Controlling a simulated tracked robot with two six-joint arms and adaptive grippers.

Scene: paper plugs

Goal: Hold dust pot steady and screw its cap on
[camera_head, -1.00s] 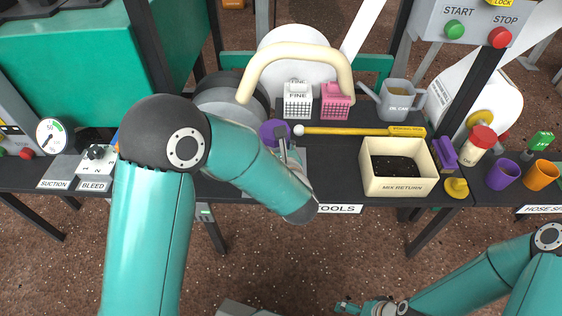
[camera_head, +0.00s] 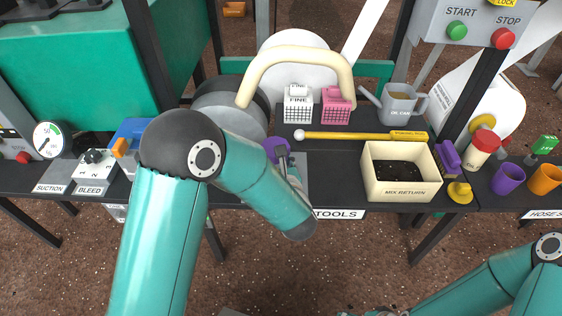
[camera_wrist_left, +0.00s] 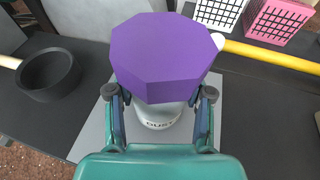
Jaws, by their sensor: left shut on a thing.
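The purple eight-sided cap (camera_wrist_left: 165,58) fills the top middle of the left wrist view; part of it shows in the head view (camera_head: 276,147). In the head view my left arm hides most of the pot. Only a sliver of my right gripper (camera_head: 372,313) shows at the bottom edge, away from the pot.
The pot stands on a grey mat (camera_wrist_left: 88,143). A black round dish (camera_wrist_left: 48,75) lies to its left. White (camera_head: 298,106) and pink (camera_head: 337,107) baskets, a yellow rod (camera_head: 360,135) and the cream mix return box (camera_head: 401,190) are to the right.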

